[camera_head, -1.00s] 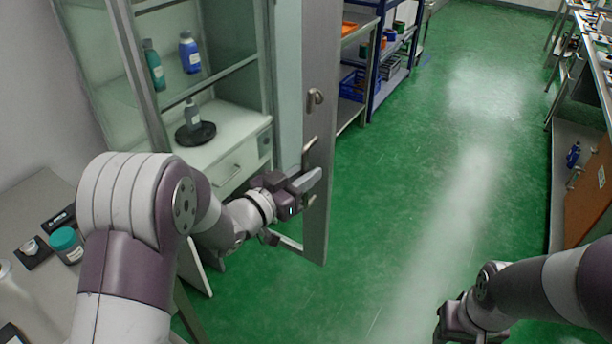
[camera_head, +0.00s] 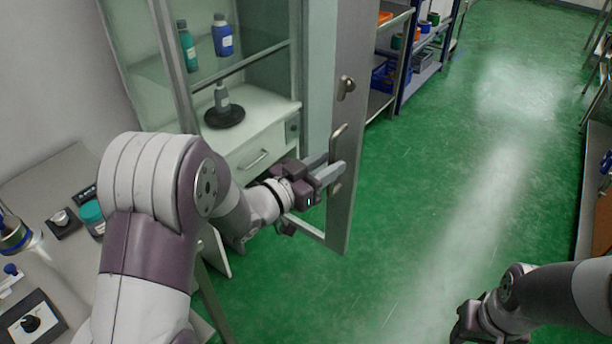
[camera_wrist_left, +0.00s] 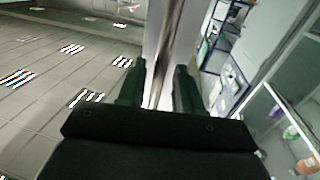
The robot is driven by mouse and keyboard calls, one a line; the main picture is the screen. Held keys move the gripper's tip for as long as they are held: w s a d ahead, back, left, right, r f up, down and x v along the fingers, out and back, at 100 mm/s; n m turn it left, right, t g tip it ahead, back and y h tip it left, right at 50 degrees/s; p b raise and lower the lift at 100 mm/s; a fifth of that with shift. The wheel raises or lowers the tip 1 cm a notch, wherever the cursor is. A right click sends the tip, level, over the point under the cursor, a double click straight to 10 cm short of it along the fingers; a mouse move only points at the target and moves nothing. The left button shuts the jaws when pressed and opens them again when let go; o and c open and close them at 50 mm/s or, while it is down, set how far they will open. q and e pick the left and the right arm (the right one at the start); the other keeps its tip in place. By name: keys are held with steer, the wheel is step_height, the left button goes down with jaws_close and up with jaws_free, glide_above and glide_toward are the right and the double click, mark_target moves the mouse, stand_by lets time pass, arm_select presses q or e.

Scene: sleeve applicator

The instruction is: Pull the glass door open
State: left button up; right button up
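The glass door (camera_head: 345,205) of the cabinet stands swung out, its grey metal frame facing me and its lower rail low above the floor. A metal handle (camera_head: 338,138) is on the frame, with a lock knob (camera_head: 347,86) above it. My left gripper (camera_head: 330,170) is at the lower end of the handle. In the left wrist view its two fingers (camera_wrist_left: 158,88) are apart, with the pale frame and a shiny bar between them; contact is unclear. My right gripper (camera_head: 468,325) is low at the right, far from the door, its fingers not clearly shown.
The cabinet (camera_head: 265,120) holds a blue bottle (camera_head: 222,35), a green bottle (camera_head: 187,45) and a grey bottle on a black base. A table (camera_head: 30,180) with small items is at the left. Blue shelving (camera_head: 405,70) stands behind the door. Green floor is clear at centre.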

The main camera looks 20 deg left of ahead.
arm_select(q)
steer(key=v, duration=1.1)
steer(key=shift+b, duration=0.45)
steer(key=shift+s, duration=0.15)
steer(key=s+a+f+n+g+y, duration=0.2)
steer(key=a+f+n+g+y, duration=0.35)
steer(key=a+f+y, duration=0.5)
steer(key=s+d+g+h+p, duration=0.1)
steer(key=s+d+g+p, duration=0.2)
steer(key=s+d+g, duration=0.5)
steer(key=s+d, duration=0.1)
steer(key=d, duration=0.2)
steer(key=shift+s+d+f, duration=0.2)
steer(key=shift+s+f, duration=0.05)
